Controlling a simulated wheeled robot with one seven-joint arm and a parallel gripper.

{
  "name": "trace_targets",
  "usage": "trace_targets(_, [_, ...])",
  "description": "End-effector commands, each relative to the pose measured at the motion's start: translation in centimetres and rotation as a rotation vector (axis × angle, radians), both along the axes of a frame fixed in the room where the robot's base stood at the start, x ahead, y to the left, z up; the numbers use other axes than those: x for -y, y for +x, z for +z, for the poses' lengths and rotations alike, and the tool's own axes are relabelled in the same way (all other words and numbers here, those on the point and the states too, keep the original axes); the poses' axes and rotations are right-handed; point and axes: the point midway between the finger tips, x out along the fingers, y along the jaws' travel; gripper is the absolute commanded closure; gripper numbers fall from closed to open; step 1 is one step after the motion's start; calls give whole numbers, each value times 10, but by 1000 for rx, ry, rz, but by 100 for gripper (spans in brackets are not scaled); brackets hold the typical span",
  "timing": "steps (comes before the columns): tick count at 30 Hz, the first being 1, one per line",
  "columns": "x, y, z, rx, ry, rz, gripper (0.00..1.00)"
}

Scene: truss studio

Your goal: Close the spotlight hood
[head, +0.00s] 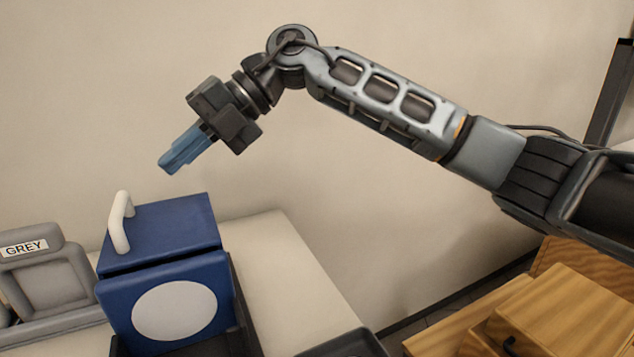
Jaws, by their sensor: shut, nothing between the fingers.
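A blue box-shaped spotlight (115,305) stands on the pale table at the lower left, with a round white disc (174,311) on its front. Its blue top, which looks like the hood (170,232), carries a white upright handle (120,222) at its left edge. A thin dark gap shows between this top and the front face; I cannot tell whether the hood is fully down. My gripper (170,163) has its blue fingers shut and empty. It hangs above the back of the hood, pointing down and left, apart from the hood and handle.
A grey unit labelled GREY (40,275) stands left of the spotlight. The pale table (285,275) is clear to its right. A dark tray edge (345,345) shows at the bottom, and wooden boxes (560,315) stand at the lower right. A plain wall is behind.

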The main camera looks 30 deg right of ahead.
Motion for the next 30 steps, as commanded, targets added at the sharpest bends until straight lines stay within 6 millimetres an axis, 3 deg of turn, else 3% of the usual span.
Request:
trace_targets(6, [-34, 0, -6, 4, -186, 2, 100])
trace_targets(12, [-54, 0, -19, 1, -293, 0, 100])
trace_targets(21, [-70, 0, -28, -1, -286, 0, 100])
trace_targets(30, [-74, 0, -31, -1, -285, 1, 100])
